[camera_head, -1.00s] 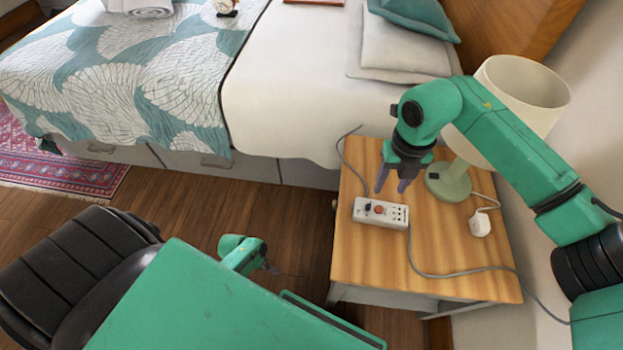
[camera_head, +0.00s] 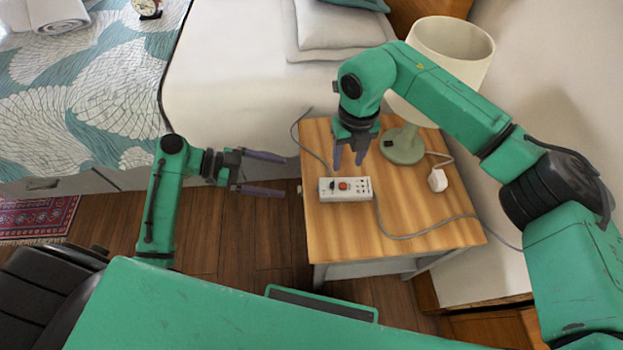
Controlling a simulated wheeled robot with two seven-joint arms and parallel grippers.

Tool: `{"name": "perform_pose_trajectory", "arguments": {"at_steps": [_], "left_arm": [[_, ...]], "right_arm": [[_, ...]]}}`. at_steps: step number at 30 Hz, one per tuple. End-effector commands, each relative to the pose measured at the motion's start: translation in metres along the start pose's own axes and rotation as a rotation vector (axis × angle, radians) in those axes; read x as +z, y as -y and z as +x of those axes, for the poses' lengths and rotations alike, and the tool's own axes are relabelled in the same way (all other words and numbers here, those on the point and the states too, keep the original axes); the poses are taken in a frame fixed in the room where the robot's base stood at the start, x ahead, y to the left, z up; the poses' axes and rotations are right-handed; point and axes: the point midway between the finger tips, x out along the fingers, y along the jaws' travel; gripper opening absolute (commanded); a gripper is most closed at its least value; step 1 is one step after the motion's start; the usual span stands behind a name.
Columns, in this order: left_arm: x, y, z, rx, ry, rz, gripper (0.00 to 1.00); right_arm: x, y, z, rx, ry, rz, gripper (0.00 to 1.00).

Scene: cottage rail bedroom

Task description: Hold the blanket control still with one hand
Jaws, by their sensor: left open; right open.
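The blanket control (camera_head: 345,189) is a small white box with a red button, a dark knob and cables. It lies on the wooden nightstand (camera_head: 420,215), near its left edge. My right gripper (camera_head: 349,168) is open, pointing down just behind the control, with its fingertips near the control's back edge. I cannot tell whether they touch it. My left gripper (camera_head: 262,173) is open and empty to the left of the nightstand, its fingers pointing right towards it, over the floor.
A lamp (camera_head: 403,146) with a cream shade stands at the back of the nightstand. A white plug (camera_head: 437,180) and grey cable lie to the right. The bed (camera_head: 235,80) is behind left. An alarm clock (camera_head: 146,8) sits on the blanket.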

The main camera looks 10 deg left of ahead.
Motion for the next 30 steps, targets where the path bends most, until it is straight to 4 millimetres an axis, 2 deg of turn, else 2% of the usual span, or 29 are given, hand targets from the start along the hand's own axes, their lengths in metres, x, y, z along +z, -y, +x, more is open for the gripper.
{"name": "perform_pose_trajectory", "arguments": {"at_steps": [9, 15, 19, 26, 27, 29, 30], "left_arm": [[-0.001, -0.001, 0.078, 0.002, -0.004, -0.003, 1.00], [0.000, 0.000, 0.118, 0.000, -0.003, -0.004, 1.00], [0.000, 0.000, 0.130, 0.000, 0.000, -0.004, 1.00], [0.001, 0.000, 0.131, -0.001, 0.001, -0.003, 1.00], [0.001, 0.000, 0.131, -0.001, 0.001, -0.003, 0.92], [0.001, 0.000, 0.131, -0.001, 0.001, -0.003, 0.69], [0.001, 0.000, 0.131, -0.001, 0.001, -0.003, 0.54]], "right_arm": [[0.000, 0.000, 0.000, 0.000, 0.000, 0.000, 0.50], [0.000, 0.000, 0.000, 0.000, 0.000, 0.000, 0.50], [0.000, 0.000, 0.000, 0.000, 0.000, 0.000, 0.50], [0.000, 0.000, 0.000, 0.000, 0.000, 0.000, 0.50], [0.000, 0.000, 0.000, 0.000, 0.000, 0.000, 0.50], [0.000, 0.000, 0.000, 0.000, 0.000, 0.000, 0.50], [0.000, 0.000, 0.000, 0.000, 0.000, 0.000, 0.50]]}}
